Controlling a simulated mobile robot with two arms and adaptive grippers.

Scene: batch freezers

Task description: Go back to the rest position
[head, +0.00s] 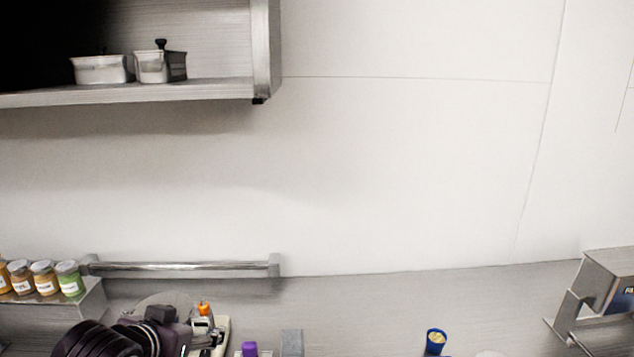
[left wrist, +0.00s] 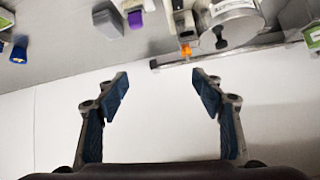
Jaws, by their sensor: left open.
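My left gripper (left wrist: 163,92) is open and empty in the left wrist view, its two blue-padded fingers spread wide against the white wall. The counter and its items lie beyond the fingertips, toward the top of that view. In the head view my dark left arm comes in at the bottom left, low in front of the counter; its fingers cannot be made out clearly there. My right gripper is in neither view.
A steel shelf (head: 180,92) with two small pans hangs upper left. Jars (head: 69,279), a metal rail (head: 180,267), a purple-capped item (head: 250,349), a grey block (head: 292,342), a blue container (head: 435,341) and a steel appliance (head: 606,285) line the counter. The wall area mid-view is clear.

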